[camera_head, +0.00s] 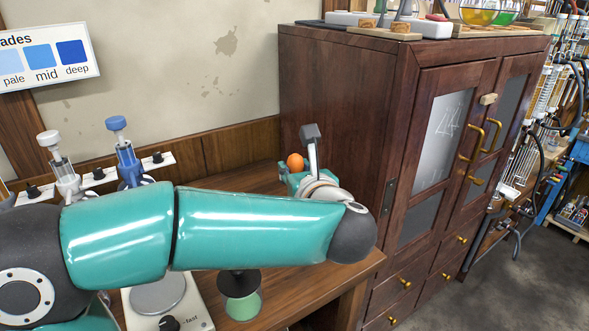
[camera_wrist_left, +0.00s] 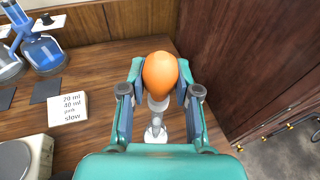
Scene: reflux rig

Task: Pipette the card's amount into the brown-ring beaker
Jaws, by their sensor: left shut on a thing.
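A pipette with an orange bulb (camera_head: 295,162) is at my left gripper (camera_head: 305,180), near the right end of the wooden bench. In the left wrist view the bulb (camera_wrist_left: 160,76) sits between the two fingers, which are shut on it. A pale grey stem runs down below the bulb to a whitish foot; I cannot tell whether that foot is a stand. I cannot make out a brown-ring beaker. My right gripper is out of view.
A blue flask (camera_wrist_left: 42,54) stands at the bench's back left. A stirrer plate (camera_head: 160,297) is at the front, beside a dark-topped green item (camera_head: 243,306). A tall brown cabinet (camera_head: 340,130) bounds the right. A shades chart (camera_head: 45,57) hangs on the wall.

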